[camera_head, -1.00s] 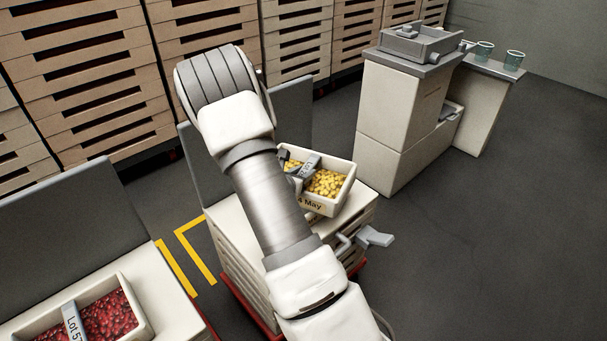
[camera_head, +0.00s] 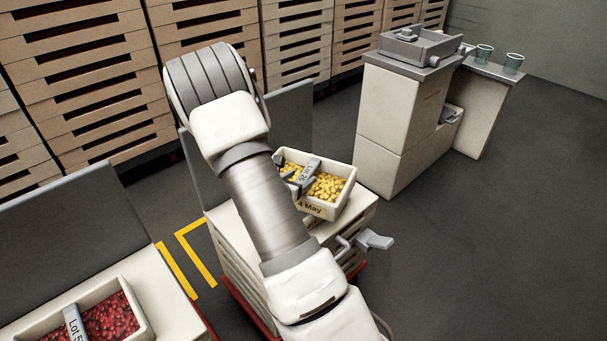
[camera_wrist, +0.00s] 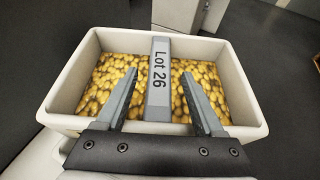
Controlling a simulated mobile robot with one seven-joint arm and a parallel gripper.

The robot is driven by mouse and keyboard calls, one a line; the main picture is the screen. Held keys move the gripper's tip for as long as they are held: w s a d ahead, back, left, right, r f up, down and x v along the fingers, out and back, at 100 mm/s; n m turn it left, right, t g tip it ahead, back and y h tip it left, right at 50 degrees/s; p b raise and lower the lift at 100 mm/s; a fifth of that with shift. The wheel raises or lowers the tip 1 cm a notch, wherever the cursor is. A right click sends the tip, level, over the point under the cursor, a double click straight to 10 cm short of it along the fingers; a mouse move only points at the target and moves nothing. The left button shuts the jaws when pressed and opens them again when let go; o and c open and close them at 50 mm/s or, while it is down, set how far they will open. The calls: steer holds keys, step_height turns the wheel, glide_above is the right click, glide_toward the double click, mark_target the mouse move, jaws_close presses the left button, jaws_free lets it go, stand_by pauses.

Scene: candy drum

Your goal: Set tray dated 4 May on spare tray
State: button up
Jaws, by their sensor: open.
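The tray dated 4 May (camera_head: 311,208) is a white box of yellow candies on top of the white cart behind my arm. In the wrist view the tray (camera_wrist: 245,95) fills the middle, with a grey bar handle labelled Lot 26 (camera_wrist: 159,75) across it. My gripper (camera_wrist: 160,78) is open over the tray, one finger on each side of the bar, with a gap on both sides. In the head view my gripper (camera_head: 297,185) is partly hidden by my arm. I cannot identify a spare tray.
A white tray of red candies (camera_head: 140,318), its handle marked Lot 57, sits on another cart at lower left. A machine cabinet (camera_head: 395,115) with glasses (camera_head: 513,63) on its side shelf stands at upper right. Stacked crates line the back. The floor at right is clear.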

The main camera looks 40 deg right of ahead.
steer(key=p+v, duration=0.2)
steer(key=v, duration=0.7)
steer(key=s+a+r+m+g+y, duration=0.2)
steer(key=s+r+m+g, duration=0.4)
steer(key=s+r+m, duration=0.7)
steer(key=s+a+r+m+t+y, duration=0.2)
steer(key=s+a+r+m+y, duration=0.2)
steer(key=a, duration=0.4)
steer(key=s+a+r+m+t+y, duration=0.3)
steer(key=a+r+m+y, duration=0.2)
steer(key=a, duration=0.4)
steer(key=shift+s+r+m+y, duration=0.4)
steer(key=shift+r+m, duration=0.3)
steer(key=shift+m, duration=0.2)
step_height(320, 180, up, 20)
steer(key=p, duration=1.9)
steer(key=shift+p, duration=0.4)
steer(key=shift+f, duration=0.15)
steer(key=c, duration=0.3)
